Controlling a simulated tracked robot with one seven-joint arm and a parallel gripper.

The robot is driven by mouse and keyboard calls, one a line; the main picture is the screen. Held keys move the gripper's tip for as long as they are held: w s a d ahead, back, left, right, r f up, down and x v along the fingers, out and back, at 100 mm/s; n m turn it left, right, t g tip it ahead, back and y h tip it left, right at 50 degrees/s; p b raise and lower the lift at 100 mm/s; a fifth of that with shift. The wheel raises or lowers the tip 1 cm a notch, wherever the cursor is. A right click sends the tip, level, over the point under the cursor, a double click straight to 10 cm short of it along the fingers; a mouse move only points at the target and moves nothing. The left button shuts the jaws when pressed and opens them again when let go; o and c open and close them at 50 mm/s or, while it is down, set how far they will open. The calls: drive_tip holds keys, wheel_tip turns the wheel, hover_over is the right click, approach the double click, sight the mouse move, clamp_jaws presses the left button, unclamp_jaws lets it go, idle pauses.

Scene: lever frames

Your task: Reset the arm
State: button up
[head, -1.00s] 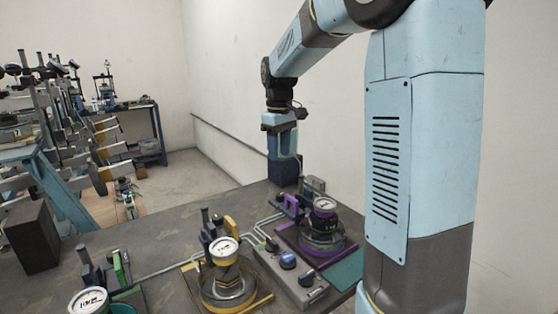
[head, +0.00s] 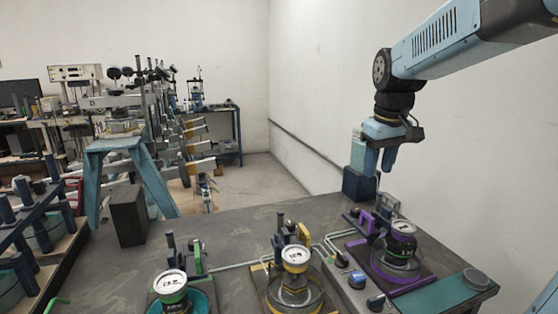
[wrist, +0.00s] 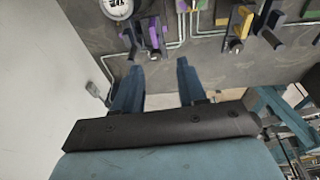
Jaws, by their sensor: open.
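My gripper (head: 381,160) hangs from the arm at the right of the head view, fingers downward, above the back of the table. In the wrist view its two blue fingers (wrist: 158,72) stand apart with nothing between them. Below it and to its right is the purple lever unit (head: 392,258), with a round gauge on top; its purple lever also shows in the wrist view (wrist: 154,32). The yellow lever unit (head: 294,280) is in the middle, and the green lever unit (head: 176,285) is further left. The gripper touches none of these units.
A dark box (head: 128,215) stands on the table's left part. A blue block (head: 358,186) is at the back edge, close behind the gripper in the picture. White wall rises at the right. Blue trestles and racks (head: 118,150) fill the left background. The table's back middle is clear.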

drive_tip(key=s+f+m+t, duration=0.3)
drive_tip(key=s, duration=1.4)
drive_tip(key=shift+d+m, duration=0.15)
drive_tip(key=shift+m, duration=0.25)
